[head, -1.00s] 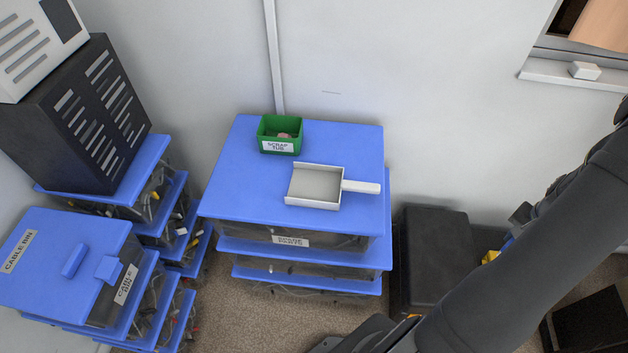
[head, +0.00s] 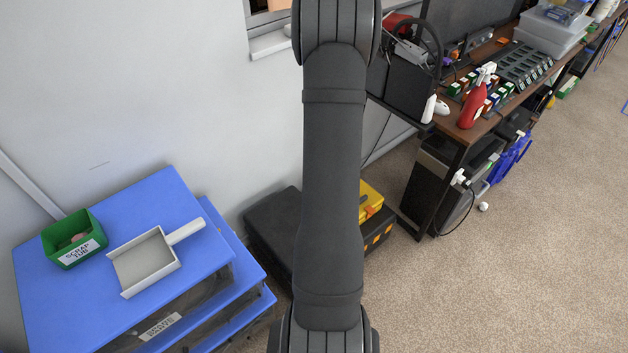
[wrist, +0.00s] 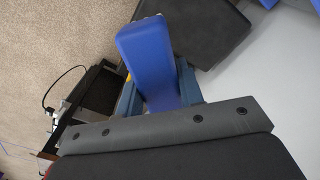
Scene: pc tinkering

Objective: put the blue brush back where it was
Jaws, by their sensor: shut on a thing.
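The blue brush (wrist: 147,50) shows in the wrist view as a long blue block pointing away from the wrist. My gripper (wrist: 160,95) is shut on it, with a finger on each side. In the head view neither the brush nor my gripper shows; my arm crosses the middle of that picture.
A white dustpan (head: 143,262) and a green scrap tub (head: 73,238) sit on a blue-lidded bin stack (head: 45,309) at left. A black case (head: 270,228) and yellow box (head: 370,200) stand beside it. A cluttered desk (head: 470,133) is at right. Carpet is clear at lower right.

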